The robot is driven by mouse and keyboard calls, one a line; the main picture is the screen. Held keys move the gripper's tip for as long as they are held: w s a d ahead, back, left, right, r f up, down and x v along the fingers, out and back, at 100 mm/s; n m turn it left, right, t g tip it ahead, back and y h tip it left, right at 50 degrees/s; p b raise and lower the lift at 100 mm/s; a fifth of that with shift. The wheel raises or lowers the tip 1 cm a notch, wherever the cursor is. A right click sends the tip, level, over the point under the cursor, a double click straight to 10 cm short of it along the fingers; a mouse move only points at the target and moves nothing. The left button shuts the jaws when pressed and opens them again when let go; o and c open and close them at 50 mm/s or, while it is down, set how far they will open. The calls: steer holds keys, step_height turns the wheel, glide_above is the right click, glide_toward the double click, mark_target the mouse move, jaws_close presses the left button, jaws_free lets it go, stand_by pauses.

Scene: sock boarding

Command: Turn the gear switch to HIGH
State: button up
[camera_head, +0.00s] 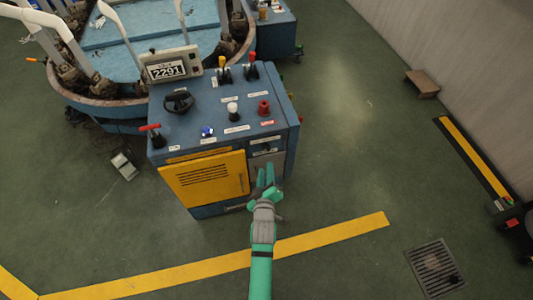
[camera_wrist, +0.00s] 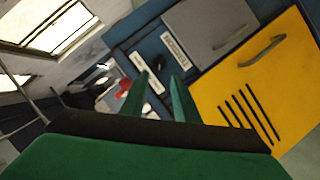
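The blue control console (camera_head: 185,128) stands in the middle of the head view. Its top carries a black handwheel (camera_head: 178,98), a white-topped knob (camera_head: 232,108), a red knob (camera_head: 263,106), a blue switch (camera_head: 207,131), a red-handled lever (camera_head: 151,128) and two levers at the back. The fingers also show in the wrist view (camera_wrist: 159,76), pointing towards the console's white labels.
A yellow door (camera_head: 205,178) with slots covers the console's front; it shows in the wrist view (camera_wrist: 250,90) beside a grey panel (camera_wrist: 208,28) with a handle. A display (camera_head: 168,66) reads 2291. A round machine (camera_head: 85,100) stands behind left.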

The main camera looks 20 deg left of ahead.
mark_target(267, 150)
steer(key=x, duration=1)
steer(key=shift+w, duration=0.35)
steer(key=shift+c, duration=0.3)
jaws_close()
